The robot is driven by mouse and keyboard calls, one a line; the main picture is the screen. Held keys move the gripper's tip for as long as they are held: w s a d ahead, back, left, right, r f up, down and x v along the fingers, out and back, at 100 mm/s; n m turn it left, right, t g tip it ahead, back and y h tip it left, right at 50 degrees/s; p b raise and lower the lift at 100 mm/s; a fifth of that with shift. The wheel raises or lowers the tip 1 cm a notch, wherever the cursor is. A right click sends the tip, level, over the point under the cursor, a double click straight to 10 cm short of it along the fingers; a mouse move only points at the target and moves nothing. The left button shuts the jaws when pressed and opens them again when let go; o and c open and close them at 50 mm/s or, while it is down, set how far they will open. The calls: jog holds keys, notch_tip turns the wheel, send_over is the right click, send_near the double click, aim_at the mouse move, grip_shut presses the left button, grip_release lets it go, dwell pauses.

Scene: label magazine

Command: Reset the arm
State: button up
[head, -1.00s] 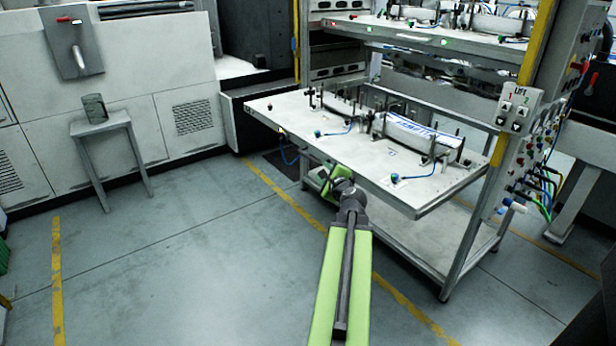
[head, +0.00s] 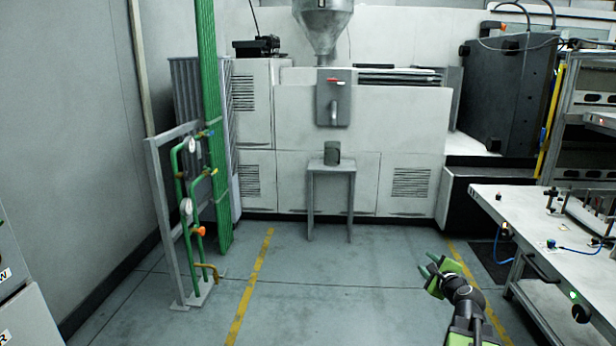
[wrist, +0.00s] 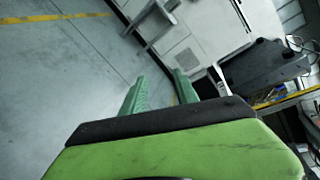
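My gripper (head: 432,268) is at the lower right of the head view, at the end of my green and black arm. It hangs over open floor, left of the white work table. In the wrist view its two green fingers (wrist: 158,92) stand apart with nothing between them. The floor and a machine front show beyond them.
The white table (head: 500,205) with fixtures is at the right. A small stool (head: 331,180) with a grey canister (head: 332,153) stands before the white machine (head: 390,125). Green pipes on a frame (head: 165,215) stand at the left. The middle floor (head: 330,285) is clear.

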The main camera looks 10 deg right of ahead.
jog(key=w+a+f+n+g+y, duration=0.1)
jog(key=w+a+f+n+y, duration=0.15)
jog(key=a, duration=0.75)
jog(key=w+a+f+n+g+y, duration=0.15)
jog(key=a+n, duration=0.25)
jog(key=a, duration=0.6)
jog(key=w+a+f+n+g+y, duration=0.1)
jog(key=w+a+f+n+y, duration=0.15)
jog(key=a, duration=0.65)
jog(key=s+a+f+n+g, duration=0.3)
jog(key=s+a+f+n, duration=0.15)
jog(key=a, duration=0.35)
jog(key=s+a+f+n+g, duration=0.4)
jog(key=a+n, duration=0.2)
jog(key=a, duration=0.2)
jog(key=s+d+f+n+g+h, duration=0.35)
jog(key=s+d+n, duration=0.25)
jog(key=s, duration=0.4)
notch_tip(320, 180, up, 26)
jog(key=p, duration=2.5)
jog(key=shift+g, duration=0.3)
jog(key=shift+w+a+r+n, duration=0.1)
jog(key=shift+n, duration=0.15)
